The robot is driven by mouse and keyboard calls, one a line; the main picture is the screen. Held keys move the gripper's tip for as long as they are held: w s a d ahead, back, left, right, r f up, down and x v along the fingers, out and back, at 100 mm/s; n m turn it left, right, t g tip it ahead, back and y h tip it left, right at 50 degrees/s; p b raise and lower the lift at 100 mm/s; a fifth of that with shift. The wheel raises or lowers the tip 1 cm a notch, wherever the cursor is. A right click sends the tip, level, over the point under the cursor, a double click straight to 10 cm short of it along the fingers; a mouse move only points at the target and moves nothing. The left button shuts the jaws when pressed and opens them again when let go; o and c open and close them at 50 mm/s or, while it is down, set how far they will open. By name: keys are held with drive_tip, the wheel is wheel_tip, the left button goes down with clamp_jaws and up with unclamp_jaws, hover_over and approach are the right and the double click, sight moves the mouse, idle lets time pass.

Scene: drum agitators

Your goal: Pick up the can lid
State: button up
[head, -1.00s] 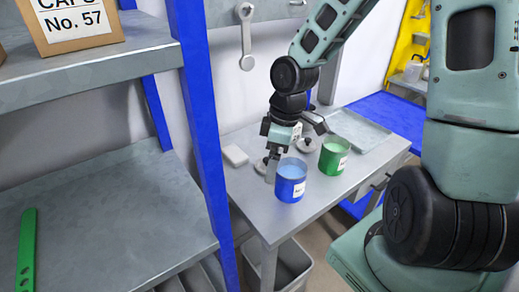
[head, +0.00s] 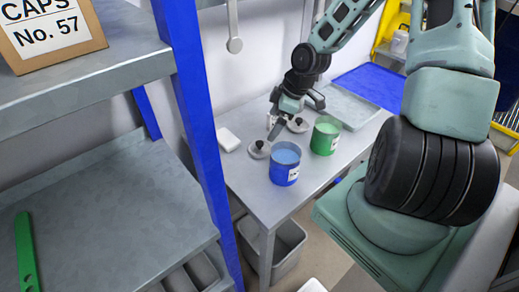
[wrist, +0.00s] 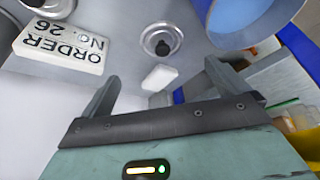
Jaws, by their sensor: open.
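Two round grey lids with dark knobs lie on the grey table in the head view: a near lid (head: 259,149) left of the blue can (head: 285,164), and a far lid (head: 298,125) left of the green can (head: 325,137). My gripper (head: 276,127) is open and empty, above the table by the lids. In the wrist view, a lid (wrist: 161,40) shows beyond the gap between my fingers (wrist: 163,72), apart from them. The blue can (wrist: 252,18) stands to its right. Another lid (wrist: 48,6) is cut off at the top left.
A white block (head: 228,139) lies at the table's left. A white "ORDER NO. 26" sign (wrist: 60,48) shows in the wrist view. A shallow tray (head: 345,106) lies at the back right. A blue shelf post (head: 195,120) stands left of the table, and a grey bin (head: 275,248) below.

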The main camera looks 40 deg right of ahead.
sight(260, 143)
drive_tip(key=x, duration=0.5)
drive_tip(key=shift+f, duration=0.1)
drive_tip(key=p+x, duration=0.1)
drive_tip(key=x, duration=0.3)
drive_tip(key=shift+a+p, duration=0.35)
drive_tip(key=shift+w+a+f, duration=0.1)
drive_tip(key=shift+w+f, duration=0.05)
drive_tip(key=shift+f, duration=0.35)
drive_tip(key=c, duration=1.1)
